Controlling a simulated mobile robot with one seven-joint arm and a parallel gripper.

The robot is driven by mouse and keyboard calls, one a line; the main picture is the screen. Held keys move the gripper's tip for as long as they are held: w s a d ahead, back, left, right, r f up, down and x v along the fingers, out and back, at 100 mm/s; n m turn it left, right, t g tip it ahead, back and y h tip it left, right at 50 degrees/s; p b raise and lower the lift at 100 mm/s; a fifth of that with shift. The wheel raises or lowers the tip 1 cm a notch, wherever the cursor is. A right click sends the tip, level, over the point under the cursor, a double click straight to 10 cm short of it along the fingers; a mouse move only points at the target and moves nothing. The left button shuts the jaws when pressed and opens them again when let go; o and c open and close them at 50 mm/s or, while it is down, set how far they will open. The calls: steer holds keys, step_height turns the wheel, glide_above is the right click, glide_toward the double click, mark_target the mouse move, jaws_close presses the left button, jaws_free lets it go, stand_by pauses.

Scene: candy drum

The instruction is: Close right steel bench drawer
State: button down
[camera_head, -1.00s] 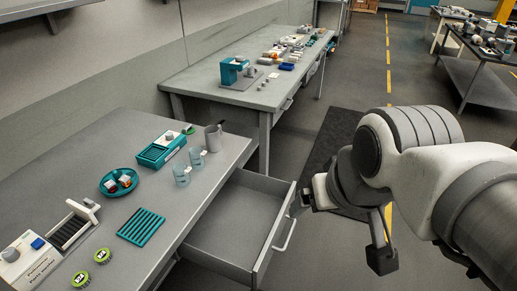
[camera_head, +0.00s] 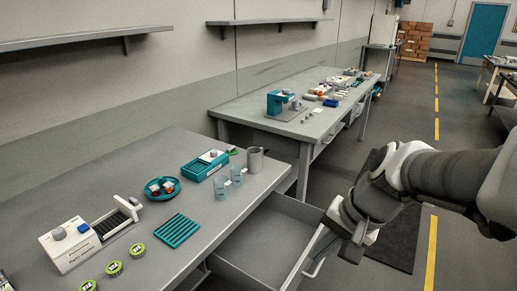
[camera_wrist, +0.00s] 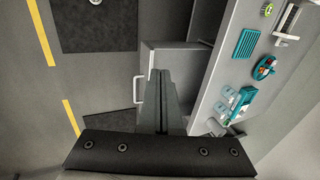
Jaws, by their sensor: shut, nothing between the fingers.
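The grey steel drawer (camera_head: 262,243) of the near bench stands pulled out, its empty interior showing. Its front carries a bar handle (camera_head: 315,270); the handle also shows in the wrist view (camera_wrist: 137,90), left of my fingers. My gripper (camera_head: 337,217) is at the far end of the drawer front, near its top edge; whether it touches cannot be told. In the wrist view my fingers (camera_wrist: 160,75) are together and empty, overlapping the drawer front and hiding part of it.
The near bench (camera_head: 130,165) holds a teal rack (camera_head: 178,230), a teal bowl (camera_head: 162,188), two beakers, a grey jug (camera_head: 254,159) and a white device (camera_head: 70,245). A second bench (camera_head: 235,112) stands beyond. Open floor with a dark mat (camera_head: 395,240) lies right of the drawer.

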steer(key=w+d+f+m+t+y+b, duration=0.1)
steer(key=w+d+f+m+b, duration=0.25)
steer(key=f+m, duration=0.4)
steer(key=w+d+f+m+t+y+b, duration=0.1)
steer(key=w+d+f+m+y+b, duration=0.3)
steer(key=f, duration=0.6)
steer(key=w+d+f+m+t+h+b, duration=0.1)
steer(key=d+f+m+b, duration=0.1)
steer(key=d+f+m, duration=0.6)
steer(key=n+b, duration=0.1)
steer(key=b, duration=0.3)
glide_toward(297, 282)
steer(key=x, duration=0.5)
steer(key=shift+d+f, duration=0.1)
steer(key=shift+f, duration=0.4)
steer(key=shift+w+a, duration=0.3)
steer(key=shift+w+a, duration=0.1)
steer(key=w+a+p, duration=0.1)
steer(key=w+a, duration=0.4)
steer(key=a, duration=0.2)
steer(key=w+a+p, duration=0.1)
steer(key=w+a, duration=0.5)
steer(key=a, duration=0.2)
steer(key=w+a+p, duration=0.2)
steer(key=w+a, duration=0.4)
steer(key=a, duration=0.2)
steer(key=shift+w+r, duration=0.1)
steer(key=shift+w+a, duration=0.1)
steer(key=shift+a, duration=0.05)
